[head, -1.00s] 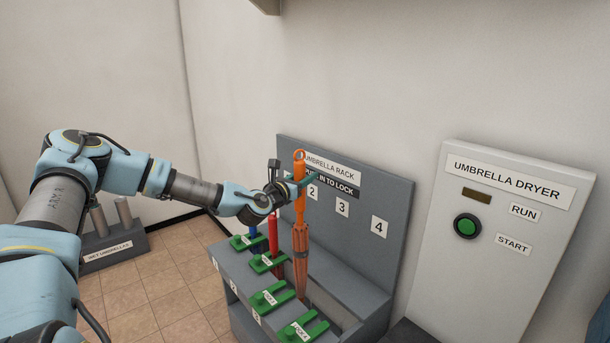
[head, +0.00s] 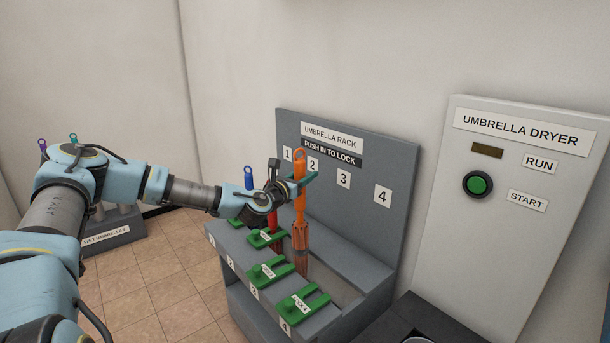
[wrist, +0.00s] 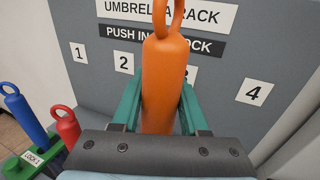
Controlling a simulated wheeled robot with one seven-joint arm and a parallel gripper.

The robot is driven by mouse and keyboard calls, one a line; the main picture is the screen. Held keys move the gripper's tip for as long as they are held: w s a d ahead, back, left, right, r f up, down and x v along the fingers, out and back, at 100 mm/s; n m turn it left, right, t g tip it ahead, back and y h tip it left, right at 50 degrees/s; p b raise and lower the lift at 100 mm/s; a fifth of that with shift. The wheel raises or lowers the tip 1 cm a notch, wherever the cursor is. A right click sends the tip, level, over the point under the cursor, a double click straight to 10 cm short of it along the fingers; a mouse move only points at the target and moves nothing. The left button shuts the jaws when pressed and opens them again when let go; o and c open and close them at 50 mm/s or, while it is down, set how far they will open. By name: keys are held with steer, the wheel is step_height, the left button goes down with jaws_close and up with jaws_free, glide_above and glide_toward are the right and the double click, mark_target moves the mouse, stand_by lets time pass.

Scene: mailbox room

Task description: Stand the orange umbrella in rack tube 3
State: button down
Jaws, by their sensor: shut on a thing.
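The orange umbrella (head: 300,215) is upright in my gripper (head: 303,182), whose teal fingers are shut around its handle. In the wrist view the orange handle (wrist: 165,80) fills the space between the fingers, with its loop on top. The grey umbrella rack (head: 372,150) has numbers 1 to 4 on its back panel. The umbrella's lower part goes down behind the front ledge, near the green slider for lock 3 (head: 268,271). Its tip and the mouth of tube 3 are hidden, so I cannot tell how deep it is.
A blue umbrella (head: 249,178) and a red umbrella (head: 273,225) stand in the rack left of the orange one. The green lock 4 slider (head: 303,306) is at the right. The umbrella dryer (head: 520,200) stands further right. A wet umbrellas stand (head: 110,236) is behind my arm.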

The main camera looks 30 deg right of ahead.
mark_target(299, 215)
step_height(299, 215, down, 12)
steer(key=b, duration=1)
steer(key=shift+c, duration=1.7)
jaws_free()
steer(key=shift+f, duration=0.1)
steer(key=v, duration=0.6)
steer(key=shift+s+a, duration=0.25)
steer(key=shift+a, duration=0.05)
steer(key=v, duration=0.4)
steer(key=shift+w+a, duration=0.1)
